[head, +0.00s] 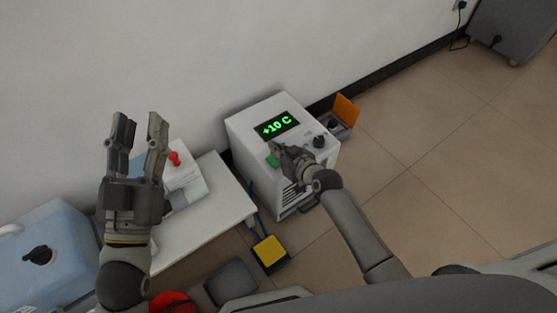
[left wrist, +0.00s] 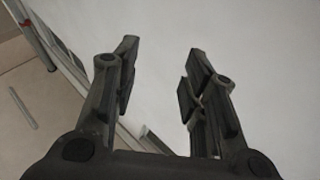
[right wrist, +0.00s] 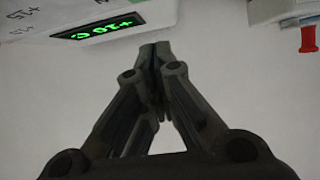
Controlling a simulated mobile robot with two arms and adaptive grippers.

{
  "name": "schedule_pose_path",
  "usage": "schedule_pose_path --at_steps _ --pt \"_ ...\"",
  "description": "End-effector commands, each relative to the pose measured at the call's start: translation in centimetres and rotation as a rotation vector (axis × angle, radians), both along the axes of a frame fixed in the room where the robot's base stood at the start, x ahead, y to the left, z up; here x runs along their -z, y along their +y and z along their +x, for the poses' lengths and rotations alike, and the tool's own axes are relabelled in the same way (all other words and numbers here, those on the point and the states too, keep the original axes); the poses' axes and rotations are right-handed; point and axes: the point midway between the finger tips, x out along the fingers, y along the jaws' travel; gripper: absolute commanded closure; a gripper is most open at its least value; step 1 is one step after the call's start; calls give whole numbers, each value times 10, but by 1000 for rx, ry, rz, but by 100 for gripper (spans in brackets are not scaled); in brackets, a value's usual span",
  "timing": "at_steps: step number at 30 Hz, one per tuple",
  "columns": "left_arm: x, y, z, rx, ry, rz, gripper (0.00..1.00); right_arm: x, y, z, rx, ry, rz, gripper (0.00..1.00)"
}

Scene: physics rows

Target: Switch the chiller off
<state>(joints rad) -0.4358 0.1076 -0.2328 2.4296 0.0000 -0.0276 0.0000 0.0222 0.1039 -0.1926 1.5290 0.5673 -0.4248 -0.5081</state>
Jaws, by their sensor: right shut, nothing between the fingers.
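The chiller (head: 267,110) is a white box on the floor against the wall. Its green display (head: 277,125) is lit and reads +10 C; the display also shows upside down in the right wrist view (right wrist: 98,28). A green switch (head: 271,160) and a dark knob (head: 319,141) are on the chiller's panel. My right gripper (head: 277,147) is shut and empty, just above the panel beside the green switch; I cannot tell whether it touches. The closed fingertips show in the right wrist view (right wrist: 155,50). My left gripper (head: 138,118) is open and empty, raised left of the chiller.
A white table (head: 215,205) with a red-knobbed device (head: 188,178) stands left of the chiller. A blue container (head: 60,250) is further left. A yellow-topped pedal (head: 269,249) and an orange-flapped box (head: 345,110) are near the chiller.

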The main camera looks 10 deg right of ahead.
Motion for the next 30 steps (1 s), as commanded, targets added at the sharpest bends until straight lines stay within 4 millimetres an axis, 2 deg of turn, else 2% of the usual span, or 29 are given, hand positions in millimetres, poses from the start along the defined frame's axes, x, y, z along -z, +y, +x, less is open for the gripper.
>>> schedule_pose_path --at_steps 1,9,15,30 --pt "-6 -1 -3 3 -45 -13 60 8 -1 -2 0 4 -2 100" --pt "-44 1 -27 16 -283 -81 60 25 -2 -5 1 3 -2 100" --pt "-61 3 -44 22 -404 -117 60 33 -3 -6 0 3 0 100" --pt "-68 4 -51 25 -453 -131 60 36 -3 -7 1 3 -2 100"
